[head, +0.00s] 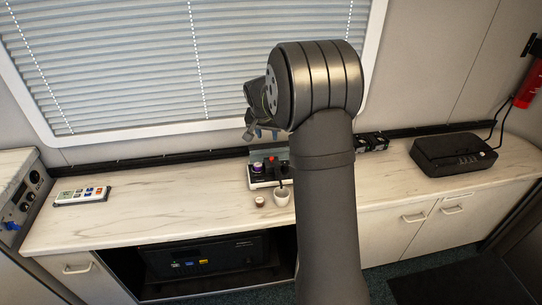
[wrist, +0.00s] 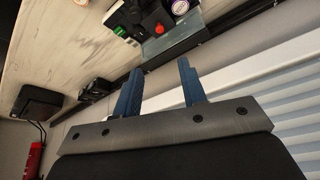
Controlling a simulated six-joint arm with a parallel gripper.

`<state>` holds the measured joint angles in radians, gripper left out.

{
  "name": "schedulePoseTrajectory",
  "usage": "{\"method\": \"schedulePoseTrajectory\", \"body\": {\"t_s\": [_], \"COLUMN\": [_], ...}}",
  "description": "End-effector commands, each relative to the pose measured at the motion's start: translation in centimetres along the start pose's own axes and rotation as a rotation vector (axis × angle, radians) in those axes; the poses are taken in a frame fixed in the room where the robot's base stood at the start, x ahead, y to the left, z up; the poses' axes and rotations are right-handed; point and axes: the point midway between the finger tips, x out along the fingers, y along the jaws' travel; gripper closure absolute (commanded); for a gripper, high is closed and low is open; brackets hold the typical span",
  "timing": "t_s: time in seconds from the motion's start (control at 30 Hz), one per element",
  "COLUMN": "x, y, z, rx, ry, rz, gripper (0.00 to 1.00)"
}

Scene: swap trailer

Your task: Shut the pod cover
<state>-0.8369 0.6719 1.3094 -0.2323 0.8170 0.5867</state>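A small coffee machine (head: 262,178) stands at the back of the counter, partly behind my arm. A purple-topped pod (head: 257,168) shows at its left side, and the purple top is also at the upper edge of the wrist view (wrist: 180,7). A greyish, glassy panel (wrist: 172,50) stands at the machine's back edge; it looks like the pod cover, raised, though its hinge is unclear. My gripper (wrist: 158,84) is open and empty, its blue fingers apart. In the head view my gripper (head: 262,132) is above and behind the machine, apart from it.
A white cup (head: 281,196) and a small capsule (head: 259,201) stand before the machine. A remote-like panel (head: 81,196) lies left, a black box (head: 453,153) right. The blinds (head: 180,60) are close behind my gripper. The counter between panel and machine is clear.

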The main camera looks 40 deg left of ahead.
Motion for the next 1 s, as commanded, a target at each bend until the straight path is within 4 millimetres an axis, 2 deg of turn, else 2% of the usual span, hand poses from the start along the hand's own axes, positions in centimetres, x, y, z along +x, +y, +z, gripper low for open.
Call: {"method": "schedulePoseTrajectory", "body": {"t_s": [0.3, 0.6, 0.8, 1.0], "x": [6.6, 12.4, 14.9, 15.8], "y": [0.1, 0.0, 0.0, 0.0], "z": [0.1, 0.0, 0.0, 0.0], "rx": [-0.002, -0.002, -0.002, -0.003], "ry": [-0.004, -0.002, 0.000, 0.000], "rz": [0.002, 0.000, -0.001, -0.001], "gripper": [0.62, 0.62, 0.62, 0.62]}}
